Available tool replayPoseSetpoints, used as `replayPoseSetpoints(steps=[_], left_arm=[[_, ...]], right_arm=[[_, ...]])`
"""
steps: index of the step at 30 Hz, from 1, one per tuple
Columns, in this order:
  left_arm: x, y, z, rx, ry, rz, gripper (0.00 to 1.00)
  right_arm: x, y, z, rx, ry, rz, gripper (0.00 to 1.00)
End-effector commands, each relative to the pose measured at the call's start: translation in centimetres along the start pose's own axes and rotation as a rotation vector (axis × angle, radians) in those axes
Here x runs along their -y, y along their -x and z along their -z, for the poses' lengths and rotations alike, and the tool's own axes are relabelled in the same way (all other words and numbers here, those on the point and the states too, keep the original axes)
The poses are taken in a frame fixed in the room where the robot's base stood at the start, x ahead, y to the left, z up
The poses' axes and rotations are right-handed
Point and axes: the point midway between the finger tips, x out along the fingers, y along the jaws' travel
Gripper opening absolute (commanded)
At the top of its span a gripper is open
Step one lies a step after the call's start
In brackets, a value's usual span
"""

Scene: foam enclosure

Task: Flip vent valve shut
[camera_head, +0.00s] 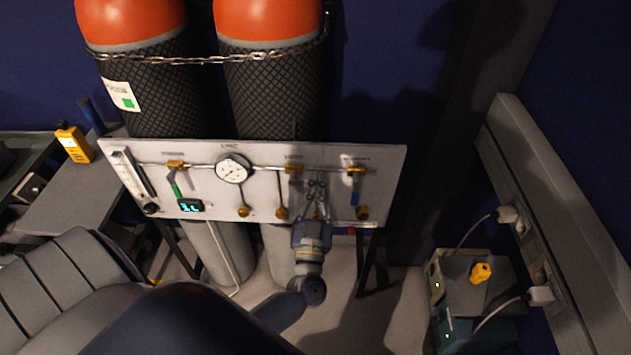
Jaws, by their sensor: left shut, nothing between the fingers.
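A white valve panel (325,158) stands in front of two cylinders. A brass valve with a green lever (175,186) sits on its left, and a brass valve with a blue lever (356,185) on its right; both levers hang down. Another brass fitting (293,169) sits between the gauge and the blue-lever valve. The labels are too small to read, so I cannot tell which valve is the vent valve. My left gripper (317,186) is shut and empty in front of the panel, just right of that fitting, and hides part of the panel there. My right gripper is out of view.
A round gauge (233,169), a flow tube (133,178) and a small display (190,206) are on the panel. A chain (190,60) crosses the orange-topped cylinders. Stacked boxes with cables (470,290) stand at the right. Floor shows between panel and boxes.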

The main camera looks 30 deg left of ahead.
Motion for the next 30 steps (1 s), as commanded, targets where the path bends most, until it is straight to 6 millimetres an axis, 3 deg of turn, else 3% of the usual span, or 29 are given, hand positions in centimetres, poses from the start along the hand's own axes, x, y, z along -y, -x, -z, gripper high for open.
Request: replayPoseSetpoints(steps=[8,30], left_arm=[[-0.3,0.2,-0.6,0.005,-0.157,-0.055,0.00],[-0.2,1.6,-4.7,0.004,-0.820,-0.286,0.00]], right_arm=[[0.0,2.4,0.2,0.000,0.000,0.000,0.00],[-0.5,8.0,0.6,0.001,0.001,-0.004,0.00]])
